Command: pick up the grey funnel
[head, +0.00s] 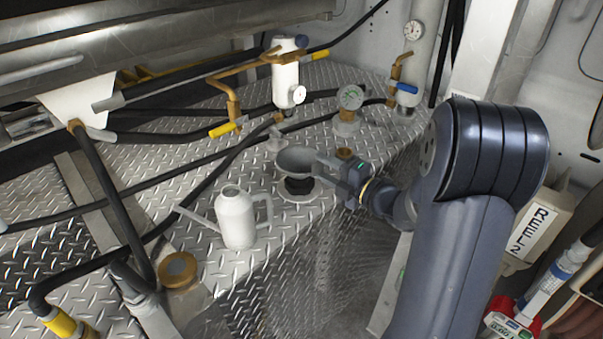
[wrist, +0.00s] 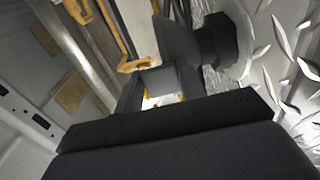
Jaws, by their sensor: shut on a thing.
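The grey funnel (head: 295,161) is in the middle of the head view, its wide mouth facing up. Its dark lower part stands at a round light fitting on the diamond-plate deck; I cannot tell whether it touches. My gripper (head: 325,170) comes in from the right and is shut on the funnel near its rim. In the wrist view the funnel (wrist: 228,40) shows beyond the fingers of my gripper (wrist: 158,85), with its dark part near the right finger. The exact contact of the fingertips is hard to see.
A white watering can (head: 237,218) stands just left and in front of the funnel. A gauge (head: 350,98) and a white cylinder with valves (head: 286,82) stand behind it. A brass cap (head: 178,270) is at the front left. Black hoses cross the deck.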

